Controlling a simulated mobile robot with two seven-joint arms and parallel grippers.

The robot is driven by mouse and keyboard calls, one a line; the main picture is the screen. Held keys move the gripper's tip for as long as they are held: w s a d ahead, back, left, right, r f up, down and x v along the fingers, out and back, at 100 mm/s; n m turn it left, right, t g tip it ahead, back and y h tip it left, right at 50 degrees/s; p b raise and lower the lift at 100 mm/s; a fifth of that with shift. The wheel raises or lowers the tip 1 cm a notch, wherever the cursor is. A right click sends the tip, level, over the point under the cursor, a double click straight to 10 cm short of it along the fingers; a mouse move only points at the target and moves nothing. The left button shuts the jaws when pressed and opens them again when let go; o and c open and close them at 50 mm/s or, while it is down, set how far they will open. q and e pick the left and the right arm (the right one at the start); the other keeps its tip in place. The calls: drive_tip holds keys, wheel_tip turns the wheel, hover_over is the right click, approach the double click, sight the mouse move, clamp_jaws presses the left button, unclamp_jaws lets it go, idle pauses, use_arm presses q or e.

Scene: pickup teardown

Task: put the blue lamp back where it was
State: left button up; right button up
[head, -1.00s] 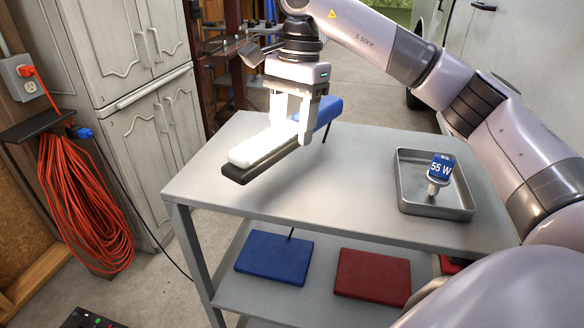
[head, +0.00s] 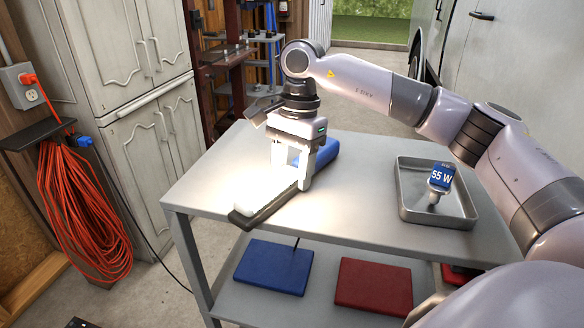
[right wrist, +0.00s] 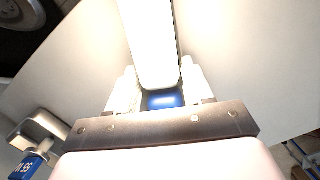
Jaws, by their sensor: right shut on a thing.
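The blue lamp (head: 325,154) has a blue handle and a long, brightly lit white bar with a black edge. My right gripper (head: 292,178) is shut around its middle from above. The lamp lies level at the left part of the grey table's top (head: 350,200); I cannot tell whether it touches the surface. In the right wrist view, the glowing bar and a bit of blue (right wrist: 164,101) show between the fingers (right wrist: 157,95). My left gripper is not in view.
A metal tray (head: 408,213) with a bulb labelled 55 W (head: 440,178) stands on the table's right. A blue box (head: 274,266) and a red box (head: 373,286) lie on the lower shelf. A grey cabinet (head: 135,110) and an orange cord (head: 80,215) are at left.

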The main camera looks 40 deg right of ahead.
drive_tip(key=o, duration=1.3)
drive_tip(key=shift+c, duration=0.2)
drive_tip(key=shift+r, duration=0.1)
wheel_tip(320, 180, up, 12)
drive_tip(key=d+p, duration=0.1)
drive_tip(key=shift+w+d+p, duration=0.25)
drive_tip(key=shift+d+p, duration=0.05)
drive_tip(key=shift+p, duration=0.05)
drive_tip(key=shift+a, duration=0.1)
